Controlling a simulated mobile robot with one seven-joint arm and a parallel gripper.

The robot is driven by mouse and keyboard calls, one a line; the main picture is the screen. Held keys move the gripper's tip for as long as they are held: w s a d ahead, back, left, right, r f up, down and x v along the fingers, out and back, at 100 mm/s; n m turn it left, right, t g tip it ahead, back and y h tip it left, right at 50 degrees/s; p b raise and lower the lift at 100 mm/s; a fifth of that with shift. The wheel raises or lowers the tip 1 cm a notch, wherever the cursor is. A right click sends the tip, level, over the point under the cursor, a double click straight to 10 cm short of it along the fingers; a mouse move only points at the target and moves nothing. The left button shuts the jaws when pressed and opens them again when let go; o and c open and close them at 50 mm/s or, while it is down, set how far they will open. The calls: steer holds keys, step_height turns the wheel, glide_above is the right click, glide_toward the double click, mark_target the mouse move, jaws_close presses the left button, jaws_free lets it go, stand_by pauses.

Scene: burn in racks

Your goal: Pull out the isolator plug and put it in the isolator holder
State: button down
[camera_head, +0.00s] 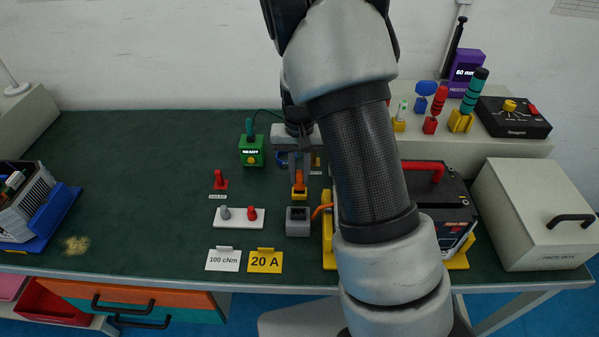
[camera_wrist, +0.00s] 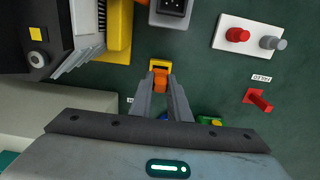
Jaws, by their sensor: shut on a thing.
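My gripper (camera_wrist: 161,82) is shut on the orange isolator plug (camera_wrist: 160,76), with one grey finger on each side. In the head view my gripper (camera_head: 299,168) points down with the orange plug (camera_head: 299,181) at its tips.
A white plate (camera_head: 238,223) with a grey and a red terminal and a red peg (camera_head: 221,180) stand to the left. A green box reading READY (camera_head: 251,151) is behind. The battery unit (camera_head: 452,205) is at right.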

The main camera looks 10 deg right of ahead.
steer(key=shift+f+b, duration=0.65)
steer(key=shift+f, duration=0.4)
steer(key=c, duration=1.6)
jaws_free()
